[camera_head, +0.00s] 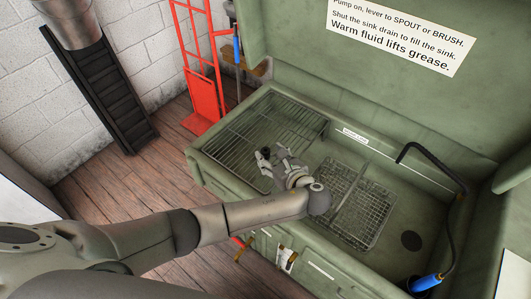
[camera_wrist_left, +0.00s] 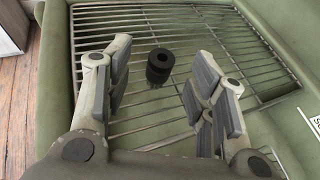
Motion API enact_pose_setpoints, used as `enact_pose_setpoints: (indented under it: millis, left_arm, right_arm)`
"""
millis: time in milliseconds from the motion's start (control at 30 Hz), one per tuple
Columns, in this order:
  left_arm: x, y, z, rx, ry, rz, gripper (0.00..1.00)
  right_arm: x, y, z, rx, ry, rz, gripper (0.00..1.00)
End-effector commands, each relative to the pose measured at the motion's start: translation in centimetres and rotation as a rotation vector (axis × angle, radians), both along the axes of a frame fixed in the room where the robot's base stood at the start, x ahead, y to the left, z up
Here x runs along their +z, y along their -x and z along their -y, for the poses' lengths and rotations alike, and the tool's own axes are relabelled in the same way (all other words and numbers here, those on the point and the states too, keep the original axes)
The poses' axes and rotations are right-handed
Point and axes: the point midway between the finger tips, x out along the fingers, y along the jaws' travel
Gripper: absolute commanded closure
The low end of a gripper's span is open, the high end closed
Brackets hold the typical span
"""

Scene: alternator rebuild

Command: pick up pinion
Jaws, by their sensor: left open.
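The pinion appears to be the small black cylinder with a hole in its end (camera_wrist_left: 159,64), on the wire rack in the left wrist view. It shows there ahead of and between the two spread fingers of my left gripper (camera_wrist_left: 160,85), with a clear gap on either side. In the head view my left gripper (camera_head: 271,158) is over the left rack of the green sink, open and empty. A small dark spot (camera_head: 266,151) by its fingertips seems to be the same piece, partly hidden. My right gripper is not in view.
The wire rack (camera_head: 235,140) covers the left part of the green parts washer. A mesh basket (camera_head: 372,205) sits to its right, then the drain (camera_head: 411,240), a black bent spout (camera_head: 437,156) and a blue-handled brush (camera_head: 425,283). A red hand truck (camera_head: 204,95) stands behind.

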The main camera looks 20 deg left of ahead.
Motion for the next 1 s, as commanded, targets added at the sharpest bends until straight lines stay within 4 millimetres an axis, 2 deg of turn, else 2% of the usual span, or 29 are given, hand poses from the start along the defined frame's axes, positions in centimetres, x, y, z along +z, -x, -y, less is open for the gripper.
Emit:
enact_pose_setpoints:
  millis: [333, 500, 700, 1000]
  left_arm:
    - [-1.4, -2.8, -2.5, 0.001, -0.003, 0.000, 0.49]
    - [-1.9, -3.4, -3.1, -0.001, -0.001, -0.001, 0.49]
    - [-1.9, -3.4, -3.1, 0.000, 0.000, -0.001, 0.49]
    - [-1.9, -3.3, -3.1, 0.000, -0.001, -0.001, 0.86]
  right_arm:
    - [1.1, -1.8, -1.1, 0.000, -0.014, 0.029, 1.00]
    - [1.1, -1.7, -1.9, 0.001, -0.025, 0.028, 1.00]
    - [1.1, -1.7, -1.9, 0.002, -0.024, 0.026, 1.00]
    - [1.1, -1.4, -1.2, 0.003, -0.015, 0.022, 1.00]
